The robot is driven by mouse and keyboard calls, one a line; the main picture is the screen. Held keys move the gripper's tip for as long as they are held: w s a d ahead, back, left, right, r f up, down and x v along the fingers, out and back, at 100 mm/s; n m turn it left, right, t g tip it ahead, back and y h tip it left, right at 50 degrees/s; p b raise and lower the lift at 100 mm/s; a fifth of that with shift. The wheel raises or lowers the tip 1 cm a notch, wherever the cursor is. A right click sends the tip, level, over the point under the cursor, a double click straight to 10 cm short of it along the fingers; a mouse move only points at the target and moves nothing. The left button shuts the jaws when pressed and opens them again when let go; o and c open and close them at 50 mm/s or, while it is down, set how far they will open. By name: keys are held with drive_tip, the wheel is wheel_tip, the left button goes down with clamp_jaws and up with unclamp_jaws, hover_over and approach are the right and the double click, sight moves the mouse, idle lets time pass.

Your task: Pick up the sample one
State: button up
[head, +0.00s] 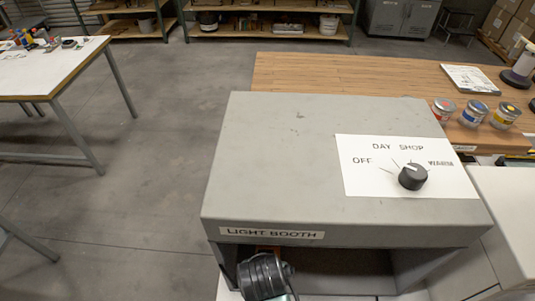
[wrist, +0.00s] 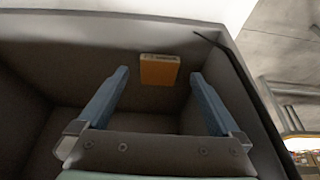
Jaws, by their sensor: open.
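An orange block or card (wrist: 159,72) with a pale labelled edge stands against the grey inner wall of the light booth in the wrist view. Its label is too small to read, so I cannot tell for sure that it is sample one. My gripper (wrist: 160,78) is open and empty, its two blue fingers reaching into the booth. The orange piece appears between the fingertips and beyond them, with no contact visible. In the head view my black wrist is at the opening of the light booth (head: 270,150), and the fingers are hidden under its top.
The booth's top and side walls enclose my gripper closely. A knob (head: 413,177) sits on the booth's top panel. Small jars (head: 474,113) stand on the wooden bench (head: 340,75) behind. A white table (head: 50,68) stands at the left, with open floor between.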

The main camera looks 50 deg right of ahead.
drive_tip(key=shift+w+d+r, duration=0.1)
drive_tip(key=shift+w+d, duration=0.2)
drive_tip(key=shift+d, duration=0.1)
drive_tip(key=shift+x, duration=2.65)
drive_tip(key=shift+w+d, duration=0.1)
drive_tip(key=c, duration=1.2)
drive_tip(key=shift+r+p, duration=0.25)
drive_tip(key=shift+p, duration=0.15)
